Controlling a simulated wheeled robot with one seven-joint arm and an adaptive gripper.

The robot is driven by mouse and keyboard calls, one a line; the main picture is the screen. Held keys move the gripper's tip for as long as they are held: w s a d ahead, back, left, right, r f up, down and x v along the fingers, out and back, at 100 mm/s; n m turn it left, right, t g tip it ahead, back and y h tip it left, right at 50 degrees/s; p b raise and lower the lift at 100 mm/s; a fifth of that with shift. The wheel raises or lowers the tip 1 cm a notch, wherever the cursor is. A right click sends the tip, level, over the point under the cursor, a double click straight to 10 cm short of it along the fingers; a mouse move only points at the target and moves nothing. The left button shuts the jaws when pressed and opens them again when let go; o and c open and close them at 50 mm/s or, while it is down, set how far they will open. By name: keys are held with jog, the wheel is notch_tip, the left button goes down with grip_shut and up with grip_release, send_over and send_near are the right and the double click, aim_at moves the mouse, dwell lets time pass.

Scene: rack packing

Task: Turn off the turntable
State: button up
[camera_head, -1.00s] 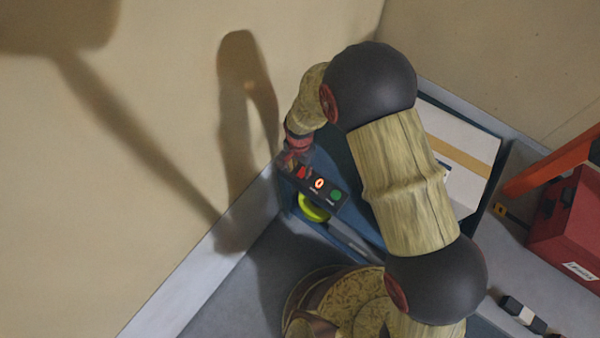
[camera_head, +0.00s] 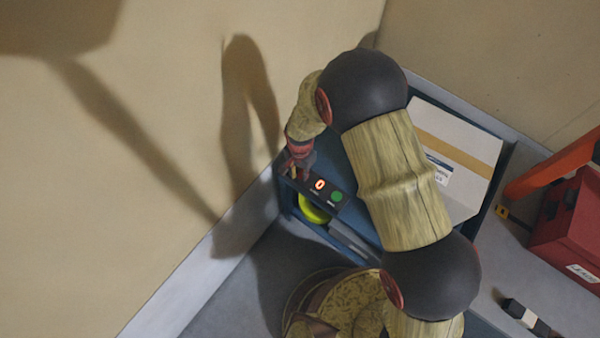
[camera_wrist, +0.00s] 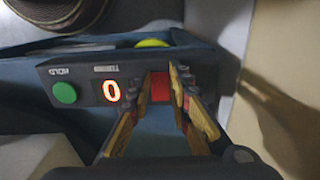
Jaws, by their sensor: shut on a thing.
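The turntable's black control panel (camera_head: 324,190) sits on a blue stand by the wall corner. It carries a green button (camera_head: 337,196) and a lit display (camera_head: 320,184) reading 0. In the wrist view, the panel (camera_wrist: 80,78) shows upside down, with the green button (camera_wrist: 65,93), the lit 0 (camera_wrist: 112,90) and a red switch (camera_wrist: 160,86). My gripper (camera_wrist: 162,74) is shut on the red switch, one finger on each side of it. In the head view my gripper (camera_head: 299,166) covers the switch at the panel's left end.
A white box with brown tape (camera_head: 455,150) stands on the blue stand (camera_head: 362,168). A yellow-green round thing (camera_head: 313,210) shows below the panel. The wall (camera_head: 150,150) is close on the left. A red box (camera_head: 572,225) and an orange bar (camera_head: 550,165) are at right.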

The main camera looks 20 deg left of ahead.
grip_shut()
jog(key=shift+w+d+r+g+p, duration=0.15)
jog(key=shift+g+p, duration=0.35)
jog(key=shift+p, duration=0.3)
jog(key=shift+w+g+y, duration=0.25)
jog(key=shift+g+y, duration=0.05)
jog(key=shift+g, duration=0.5)
jog(key=o, duration=0.6)
grip_release()
jog(key=shift+o, duration=0.2)
jog(key=v, duration=1.1)
jog(key=shift+w+r, duration=0.2)
jog(key=shift+r, duration=0.2)
